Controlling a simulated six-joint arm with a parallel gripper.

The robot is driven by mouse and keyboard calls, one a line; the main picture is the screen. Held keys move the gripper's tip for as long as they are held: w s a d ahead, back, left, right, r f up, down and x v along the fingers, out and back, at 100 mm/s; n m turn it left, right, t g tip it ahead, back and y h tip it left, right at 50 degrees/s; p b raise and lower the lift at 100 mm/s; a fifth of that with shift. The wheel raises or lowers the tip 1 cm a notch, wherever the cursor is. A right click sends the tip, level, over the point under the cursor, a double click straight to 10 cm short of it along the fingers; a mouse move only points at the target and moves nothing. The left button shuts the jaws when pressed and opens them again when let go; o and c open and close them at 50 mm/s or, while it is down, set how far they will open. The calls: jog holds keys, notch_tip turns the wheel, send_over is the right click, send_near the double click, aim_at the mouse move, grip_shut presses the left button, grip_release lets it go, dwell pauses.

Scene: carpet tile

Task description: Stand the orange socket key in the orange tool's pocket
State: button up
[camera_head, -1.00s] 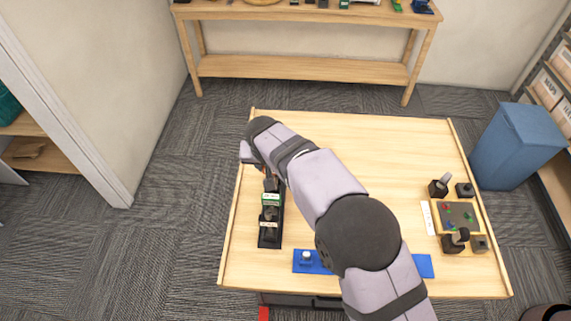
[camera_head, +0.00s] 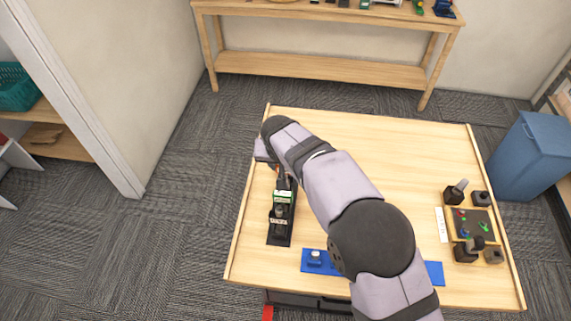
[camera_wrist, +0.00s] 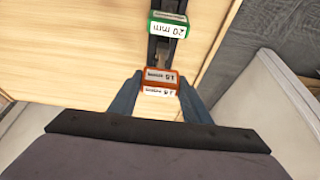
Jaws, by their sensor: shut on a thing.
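In the wrist view, an orange piece with white size labels (camera_wrist: 159,78), the orange socket key, is between the two fingers of my gripper (camera_wrist: 156,92), which is shut on it. It is at the end of a black rack (camera_wrist: 160,50). I cannot tell whether the key's lower end is in the orange pocket, as it is hidden. In the head view, the rack (camera_head: 279,238) lies along the table's left side, and my gripper (camera_head: 268,156) is at its far end, mostly covered by my wrist.
A green "20 mm" label (camera_wrist: 168,28) is just beyond the orange piece on the rack. A blue strip (camera_head: 315,262) lies at the table's front. A board with small parts (camera_head: 473,223) and black blocks sits at the right. The table's middle is clear beneath my arm.

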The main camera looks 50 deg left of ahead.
aim_at(286, 173)
jog(key=shift+f+b, duration=1.8)
jog(key=shift+f, duration=0.45)
jog(key=o, duration=1.5)
jog(key=shift+c, duration=0.2)
jog(key=shift+r, duration=0.1)
